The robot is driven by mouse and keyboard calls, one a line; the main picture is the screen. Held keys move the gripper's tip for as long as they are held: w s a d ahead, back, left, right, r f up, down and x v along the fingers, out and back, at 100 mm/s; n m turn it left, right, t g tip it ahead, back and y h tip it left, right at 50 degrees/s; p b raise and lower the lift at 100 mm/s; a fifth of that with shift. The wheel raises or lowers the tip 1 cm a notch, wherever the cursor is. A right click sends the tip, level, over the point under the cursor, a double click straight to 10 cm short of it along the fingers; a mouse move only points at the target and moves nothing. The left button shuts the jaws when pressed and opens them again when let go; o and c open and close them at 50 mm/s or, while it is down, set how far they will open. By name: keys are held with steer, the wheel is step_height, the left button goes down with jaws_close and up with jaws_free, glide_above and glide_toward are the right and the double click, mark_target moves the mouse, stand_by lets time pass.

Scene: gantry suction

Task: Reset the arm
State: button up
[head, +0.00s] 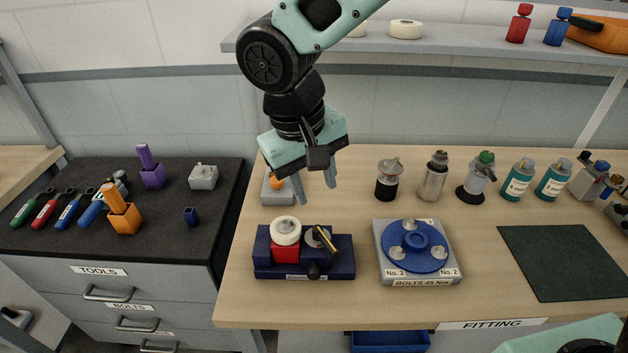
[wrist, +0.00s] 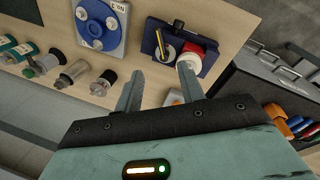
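My arm (head: 296,100) reaches down from the top of the head view, and my gripper (head: 316,189) hangs above the back left part of the wooden bench. Its two fingers are apart with nothing between them. In the wrist view the fingers (wrist: 158,90) also stand apart and empty, over bare bench top. The blue fixture (head: 343,267) with a red block and a white ring lies in front of the gripper, not touching it.
A round blue plate with bolts sits on a grey base (head: 387,272) to the right. Several cans and bottles (head: 433,178) line the bench's back. A shelf (head: 460,48) is behind the arm. A black tool cabinet (head: 60,237) stands left. A dark mat (head: 560,262) lies right.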

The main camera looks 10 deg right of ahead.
steer(key=s+d+n+y, duration=0.1)
steer(key=s+d, duration=0.3)
steer(key=s, duration=0.4)
steer(key=s+d+n+y, duration=0.1)
steer(key=s+d, duration=0.3)
steer(key=s, duration=0.5)
steer(key=shift+f+n+g+y, duration=0.3)
steer(key=shift+f+n+g, duration=0.1)
steer(key=shift+n, duration=0.4)
